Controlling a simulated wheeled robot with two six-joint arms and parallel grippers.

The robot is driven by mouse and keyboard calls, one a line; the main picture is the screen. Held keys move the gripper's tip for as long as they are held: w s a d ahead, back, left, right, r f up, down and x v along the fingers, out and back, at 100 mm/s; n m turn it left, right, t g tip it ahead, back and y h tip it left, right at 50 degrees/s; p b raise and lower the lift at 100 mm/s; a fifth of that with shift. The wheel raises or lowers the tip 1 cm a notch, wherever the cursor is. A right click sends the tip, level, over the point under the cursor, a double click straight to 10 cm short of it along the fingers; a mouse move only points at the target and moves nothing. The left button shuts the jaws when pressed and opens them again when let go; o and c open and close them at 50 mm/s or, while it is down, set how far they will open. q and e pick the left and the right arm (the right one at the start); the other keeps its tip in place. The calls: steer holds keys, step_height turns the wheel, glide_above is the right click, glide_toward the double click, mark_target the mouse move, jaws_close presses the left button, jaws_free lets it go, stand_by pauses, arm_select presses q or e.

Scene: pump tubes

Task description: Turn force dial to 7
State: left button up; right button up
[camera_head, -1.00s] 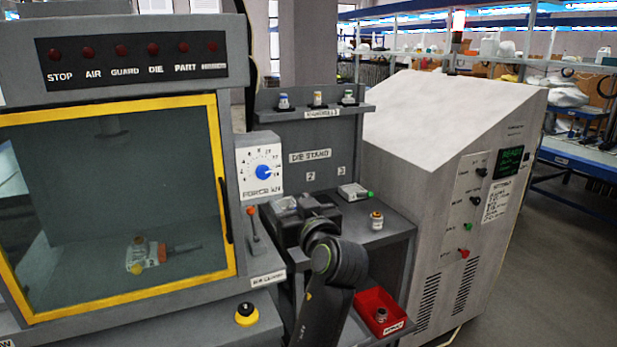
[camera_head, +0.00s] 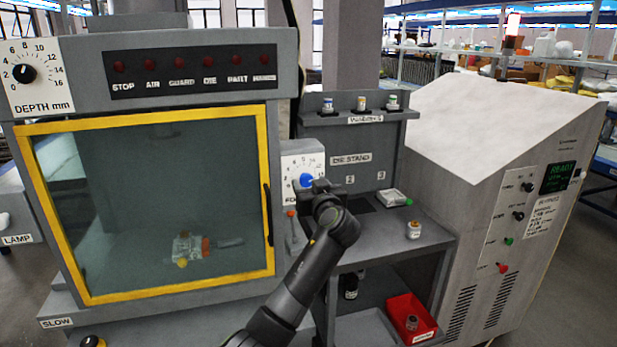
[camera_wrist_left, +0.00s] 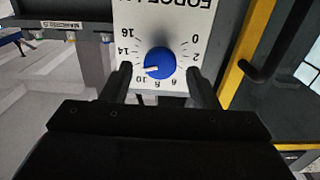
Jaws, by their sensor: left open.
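The force dial is a blue round knob (camera_wrist_left: 159,62) on a white plate (camera_wrist_left: 178,20) with a printed scale. In the left wrist view the plate appears upside down. The knob's white pointer line points left and slightly down, roughly toward the 12 side of the scale. In the head view the blue knob (camera_head: 306,181) is partly hidden by my gripper. My left gripper (camera_head: 320,187) is open in front of the plate. In the wrist view its two fingers (camera_wrist_left: 160,82) stand on either side of the knob, apart from it. My right gripper is not in view.
A press with a yellow-framed window (camera_head: 268,130) stands left of the dial, its dark handle (camera_wrist_left: 268,66) close by. A depth dial (camera_head: 24,73) is at upper left. A die stand (camera_head: 350,160) and a red bin (camera_head: 410,310) are at right.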

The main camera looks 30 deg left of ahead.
arm_select(q)
steer(key=shift+x, duration=1)
steer(key=shift+c, duration=0.3)
